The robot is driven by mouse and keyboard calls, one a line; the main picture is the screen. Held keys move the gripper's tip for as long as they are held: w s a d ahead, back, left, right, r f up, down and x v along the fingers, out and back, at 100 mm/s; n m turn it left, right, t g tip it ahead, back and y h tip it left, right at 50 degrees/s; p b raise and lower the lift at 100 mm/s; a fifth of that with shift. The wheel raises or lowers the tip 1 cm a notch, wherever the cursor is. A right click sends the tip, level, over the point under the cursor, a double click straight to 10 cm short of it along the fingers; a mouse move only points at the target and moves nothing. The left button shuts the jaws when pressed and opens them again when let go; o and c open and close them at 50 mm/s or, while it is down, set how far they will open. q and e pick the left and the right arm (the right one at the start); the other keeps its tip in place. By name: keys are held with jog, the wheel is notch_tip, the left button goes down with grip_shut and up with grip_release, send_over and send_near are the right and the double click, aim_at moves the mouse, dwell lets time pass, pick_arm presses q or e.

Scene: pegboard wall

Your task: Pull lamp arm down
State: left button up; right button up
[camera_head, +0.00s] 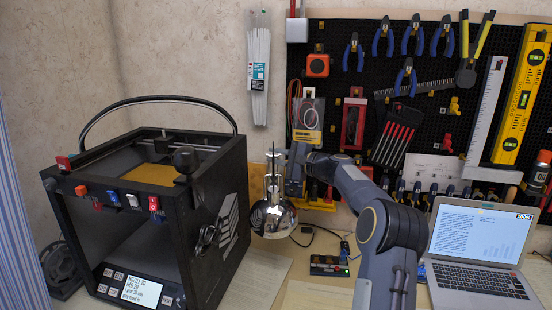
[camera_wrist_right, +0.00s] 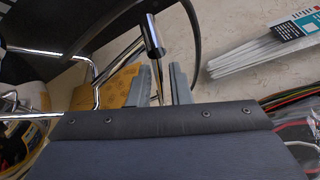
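A chrome lamp with a round, shiny shade (camera_head: 272,217) hangs between the printer and the pegboard in the head view. Its thin metal arm (camera_head: 272,165) rises above the shade. My right gripper (camera_head: 280,172) is beside this arm, seen edge-on. In the right wrist view my right gripper (camera_wrist_right: 163,84) has its two grey fingers apart. A thin rod of the lamp arm with a dark-ended cylinder (camera_wrist_right: 153,36) at its top shows between them, with a gap on at least one side. Whether a finger touches it is unclear. My left gripper is not in view.
A black 3D printer (camera_head: 215,215) stands left of the lamp. A pegboard (camera_head: 345,85) with pliers and other tools is behind my right arm. White cable ties (camera_head: 259,70) hang on the wall. An open laptop (camera_head: 478,250) is at the right.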

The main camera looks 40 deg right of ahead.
jog(key=shift+o, duration=0.8)
jog(key=b+v, duration=0.1)
jog(key=v, duration=0.6)
jog(key=shift+s+b, duration=0.35)
jog(key=shift+d, duration=0.1)
